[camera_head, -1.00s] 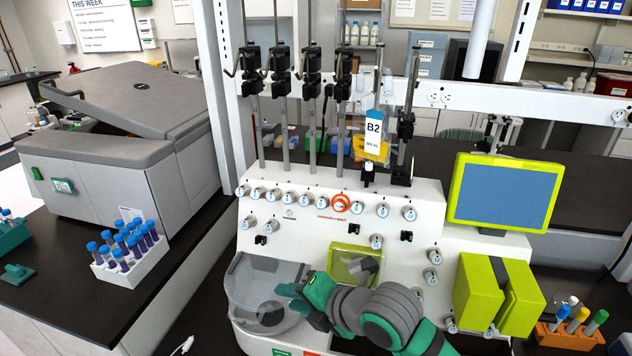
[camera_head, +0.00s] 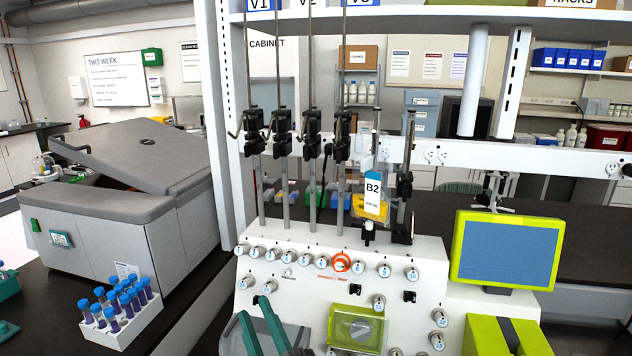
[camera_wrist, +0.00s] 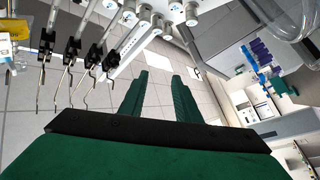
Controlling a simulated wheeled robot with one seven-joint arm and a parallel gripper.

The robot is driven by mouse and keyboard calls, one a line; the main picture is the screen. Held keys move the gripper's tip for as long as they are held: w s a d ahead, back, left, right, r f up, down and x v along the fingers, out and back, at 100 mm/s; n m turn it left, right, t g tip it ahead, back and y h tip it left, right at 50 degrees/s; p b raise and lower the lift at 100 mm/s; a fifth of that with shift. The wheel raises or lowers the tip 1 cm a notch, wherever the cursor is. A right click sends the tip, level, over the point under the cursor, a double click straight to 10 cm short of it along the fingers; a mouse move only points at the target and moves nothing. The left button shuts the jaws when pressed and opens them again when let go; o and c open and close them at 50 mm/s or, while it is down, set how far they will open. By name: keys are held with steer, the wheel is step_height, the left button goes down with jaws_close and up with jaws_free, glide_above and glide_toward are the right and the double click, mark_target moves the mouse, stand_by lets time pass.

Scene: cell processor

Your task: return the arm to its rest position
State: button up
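My gripper (camera_head: 260,328) shows at the bottom of the head view, with its two green fingers pointing upward in front of the white cell processor (camera_head: 300,283). In the wrist view my gripper (camera_wrist: 157,82) has its fingers apart, with only floor tiles seen between them. It holds nothing. The rest of my arm is mostly below the head view's lower edge. The processor's clear bowl cover is largely hidden or out of the head view.
A rack of blue-capped tubes (camera_head: 145,325) stands on the left bench, near a grey centrifuge (camera_head: 110,245). A yellow-framed screen (camera_head: 507,250) stands at the right. A B2 bag (camera_head: 373,195) hangs among the processor's metal poles. Open floor shows in the wrist view.

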steer(key=s+d+f+m+h, duration=0.3)
steer(key=s+f+m+h, duration=0.3)
steer(key=f, duration=0.5)
steer(key=s+d+f+m+h, duration=0.2)
steer(key=s+f+m+h, duration=0.2)
steer(key=s+f+m, duration=0.55)
steer(key=s+d+f+g, duration=0.1)
steer(key=s+d+f, duration=0.1)
steer(key=s, duration=0.5)
steer(key=s+d+f+n+g, duration=0.1)
steer(key=s+d+f, duration=0.1)
steer(key=s+f, duration=0.2)
steer(key=s+d+f+n+g, duration=0.1)
steer(key=s+d+f, duration=0.1)
steer(key=s, duration=0.9)
steer(key=shift+f+g, duration=0.3)
steer(key=shift+f, duration=0.25)
